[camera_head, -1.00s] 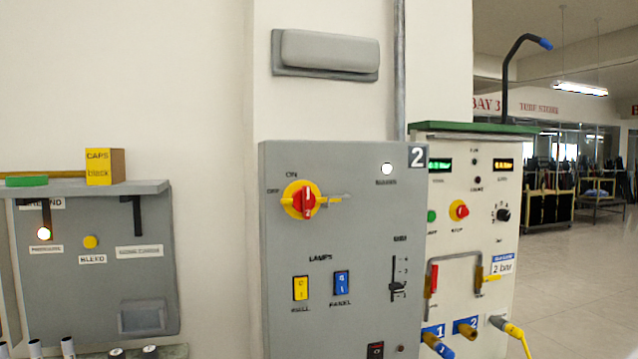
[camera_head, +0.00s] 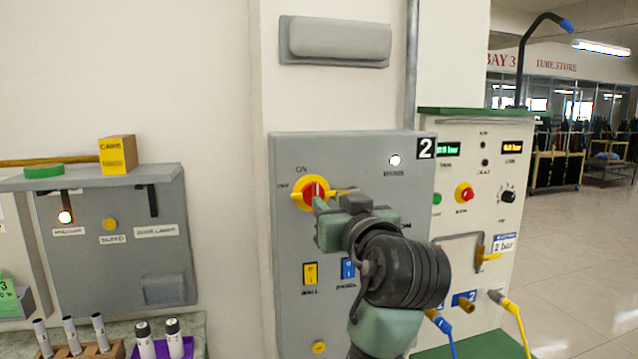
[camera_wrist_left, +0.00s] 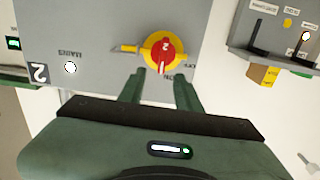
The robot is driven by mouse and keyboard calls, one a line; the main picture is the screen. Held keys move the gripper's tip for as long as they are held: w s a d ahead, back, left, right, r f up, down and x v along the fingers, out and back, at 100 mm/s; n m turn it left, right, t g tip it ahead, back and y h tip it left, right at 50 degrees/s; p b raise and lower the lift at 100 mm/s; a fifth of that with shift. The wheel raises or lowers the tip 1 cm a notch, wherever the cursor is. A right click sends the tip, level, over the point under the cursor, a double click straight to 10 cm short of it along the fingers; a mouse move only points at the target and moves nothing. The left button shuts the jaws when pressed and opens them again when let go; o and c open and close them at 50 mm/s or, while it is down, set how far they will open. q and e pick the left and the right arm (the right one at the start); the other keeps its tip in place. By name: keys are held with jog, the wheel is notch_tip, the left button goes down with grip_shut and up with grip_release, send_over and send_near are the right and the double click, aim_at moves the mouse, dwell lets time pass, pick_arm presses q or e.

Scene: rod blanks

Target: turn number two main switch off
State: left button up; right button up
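The number two main switch is a red rotary knob on a yellow disc (camera_head: 299,195) at the upper left of the grey panel marked 2 (camera_head: 290,240). A yellow tab sticks out at its right. The upside-down left wrist view shows the knob (camera_wrist_left: 163,52) with its white mark at the ON side. My left gripper (camera_head: 324,207) is in front of the knob and partly covers it in the head view. In the wrist view its two fingers (camera_wrist_left: 160,86) are apart with nothing between them, their tips close to the knob's edge. Contact cannot be told. My right gripper is not in view.
My arm hides part of the panel's lower right. A cream cabinet (camera_head: 462,160) with buttons and hoses stands to the right. At the left, a grey shelf (camera_head: 70,182) carries a yellow box (camera_head: 117,155). Open floor lies at the far right.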

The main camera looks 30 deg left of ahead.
aim_at(317, 192)
pick_arm(q)
jog(key=p+x, duration=0.3)
jog(key=x, duration=0.4)
jog(key=shift+a+r, duration=0.15)
jog(key=shift+a, duration=0.25)
grip_shut()
dwell(1.0)
